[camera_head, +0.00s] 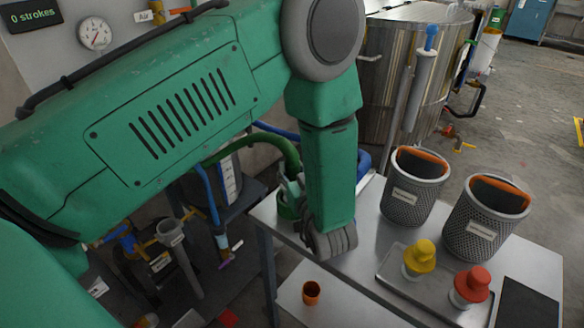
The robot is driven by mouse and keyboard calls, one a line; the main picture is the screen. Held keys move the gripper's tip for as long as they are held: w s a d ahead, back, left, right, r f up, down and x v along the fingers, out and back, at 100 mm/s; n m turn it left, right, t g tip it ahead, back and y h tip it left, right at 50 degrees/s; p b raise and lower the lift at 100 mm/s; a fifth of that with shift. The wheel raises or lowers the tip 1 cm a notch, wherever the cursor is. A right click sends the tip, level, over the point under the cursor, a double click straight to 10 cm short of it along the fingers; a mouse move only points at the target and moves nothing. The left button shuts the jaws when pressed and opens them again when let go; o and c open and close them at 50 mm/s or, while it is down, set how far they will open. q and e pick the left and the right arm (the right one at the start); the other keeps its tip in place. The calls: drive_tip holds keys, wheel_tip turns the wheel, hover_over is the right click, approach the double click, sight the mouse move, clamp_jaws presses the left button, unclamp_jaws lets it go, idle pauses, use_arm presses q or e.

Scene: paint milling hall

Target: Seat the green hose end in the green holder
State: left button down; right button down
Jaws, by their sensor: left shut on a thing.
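The green hose (275,147) arches from behind my left arm down to the table's left corner. My left gripper (292,190) is there, partly hidden behind my own wrist, and is shut on the green hose end. The hose end itself is mostly covered by the fingers and wrist. A green part that looks like the green holder (288,211) shows just under the gripper at the table edge. Whether the hose end is inside it or only above it, I cannot tell. My right gripper is not in view.
The metal table (375,222) carries two mesh baskets (415,200) (480,232) and a tray (395,284) with a yellow-topped (419,256) and a red-topped (470,285) item. An orange cup (311,292) is on the lower shelf. A large steel vessel (385,75) stands behind.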

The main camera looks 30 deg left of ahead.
use_arm(q)
drive_tip(key=shift+f+b, duration=0.55)
drive_tip(key=shift+f, duration=0.35)
drive_tip(key=c, duration=1.3)
unclamp_jaws()
drive_tip(key=shift+s, duration=0.1)
